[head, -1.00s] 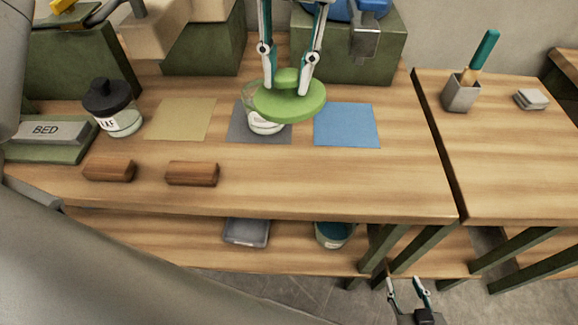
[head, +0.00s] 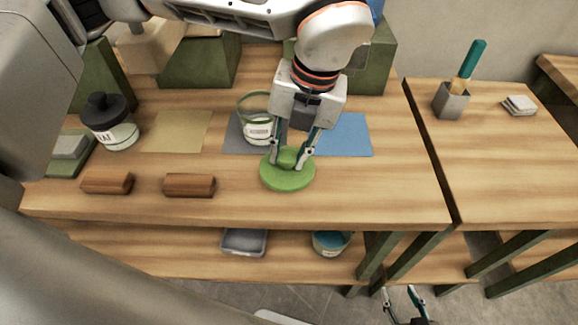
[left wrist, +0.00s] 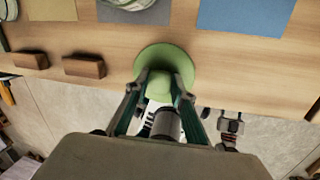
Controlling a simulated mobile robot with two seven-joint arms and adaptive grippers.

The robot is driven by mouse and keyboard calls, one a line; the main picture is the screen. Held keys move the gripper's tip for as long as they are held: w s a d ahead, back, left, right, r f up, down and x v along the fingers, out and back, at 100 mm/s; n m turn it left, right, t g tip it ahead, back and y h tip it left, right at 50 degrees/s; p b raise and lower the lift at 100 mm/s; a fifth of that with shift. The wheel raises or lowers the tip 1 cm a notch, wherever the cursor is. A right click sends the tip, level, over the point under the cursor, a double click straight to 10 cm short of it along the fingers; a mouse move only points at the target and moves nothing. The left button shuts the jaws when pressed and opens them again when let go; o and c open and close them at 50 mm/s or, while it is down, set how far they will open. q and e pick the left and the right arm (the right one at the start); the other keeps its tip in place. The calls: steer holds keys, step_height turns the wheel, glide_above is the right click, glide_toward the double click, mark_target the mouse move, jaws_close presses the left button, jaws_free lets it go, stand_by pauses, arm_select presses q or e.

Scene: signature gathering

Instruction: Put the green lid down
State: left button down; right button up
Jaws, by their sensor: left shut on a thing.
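The green lid (head: 287,177) is flat and level at the workbench top, in front of the grey and blue mats. My left gripper (head: 290,160) points down from above and is shut on the lid's knob. In the left wrist view the lid (left wrist: 165,60) shows between the fingers (left wrist: 160,92), over the wood near the bench's front edge. I cannot tell whether its underside rests on the wood. The open glass jar (head: 257,128) stands on the grey mat (head: 234,140) behind it. My right gripper (head: 404,296) is low at the bottom of the head view, its fingers apart and empty.
A blue mat (head: 346,135) lies right of the jar and a tan mat (head: 178,132) left. A black-lidded jar (head: 112,128) stands at far left. Two wooden blocks (head: 107,182) (head: 189,185) lie near the front edge. Bench top right of the lid (head: 390,185) is clear.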

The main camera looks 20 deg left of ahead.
mark_target(289, 170)
arm_select(q)
steer(key=shift+f, duration=2.3)
steer(key=shift+f, duration=0.2)
steer(key=c, duration=1.7)
jaws_free()
step_height(289, 170, up, 12)
steer(key=d, duration=0.2)
steer(key=shift+d, duration=0.2)
steer(key=shift+s, duration=0.1)
